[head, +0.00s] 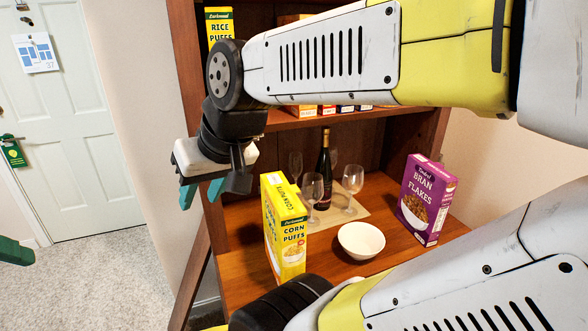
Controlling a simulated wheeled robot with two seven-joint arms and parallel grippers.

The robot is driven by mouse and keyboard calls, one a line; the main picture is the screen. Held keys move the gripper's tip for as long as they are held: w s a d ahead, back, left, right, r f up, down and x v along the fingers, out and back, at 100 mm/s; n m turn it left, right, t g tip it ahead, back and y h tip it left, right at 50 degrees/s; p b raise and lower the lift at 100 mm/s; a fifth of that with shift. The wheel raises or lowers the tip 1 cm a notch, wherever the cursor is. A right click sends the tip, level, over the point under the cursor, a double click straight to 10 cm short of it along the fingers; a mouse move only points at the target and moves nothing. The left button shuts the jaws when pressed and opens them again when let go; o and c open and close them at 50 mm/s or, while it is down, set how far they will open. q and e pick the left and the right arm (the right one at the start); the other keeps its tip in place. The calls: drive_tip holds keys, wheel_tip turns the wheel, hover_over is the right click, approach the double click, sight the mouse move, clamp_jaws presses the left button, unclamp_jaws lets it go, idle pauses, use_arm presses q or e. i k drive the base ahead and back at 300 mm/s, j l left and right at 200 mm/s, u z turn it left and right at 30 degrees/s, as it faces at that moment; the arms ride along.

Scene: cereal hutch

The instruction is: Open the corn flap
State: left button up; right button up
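The yellow-and-green Corn Puffs box (291,248) stands upright on the hutch's wooden counter, left of the white bowl. Its lettered top faces up; I see no raised flap, but cannot tell whether it is fully closed. My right gripper (203,193) hangs left of the box, near its top in the picture. Its two teal fingers are apart with nothing between them, and it does not appear to touch the box. At the left edge, a teal fingertip (14,250) shows, which seems to be my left gripper; the rest is out of view.
A white bowl (361,240), wine glasses (312,188), a dark bottle (323,172) and a purple Bran Flakes box (427,200) stand right of the Corn Puffs. A Rice Puffs box (219,25) is on the shelf above. My arm links cover much of the right side.

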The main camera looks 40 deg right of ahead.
sight(283, 195)
drive_tip(key=k+l, duration=0.1)
drive_tip(key=l, duration=0.4)
drive_tip(key=k+l, duration=0.1)
drive_tip(key=l, duration=0.35)
drive_tip(key=k+l, duration=0.1)
drive_tip(key=l, duration=0.4)
drive_tip(key=k+l, duration=0.1)
drive_tip(key=l, duration=0.4)
drive_tip(key=k+j, duration=0.1)
drive_tip(key=j, duration=0.2)
drive_tip(key=k+j, duration=0.1)
drive_tip(key=j, duration=0.2)
drive_tip(key=k+u, duration=0.05)
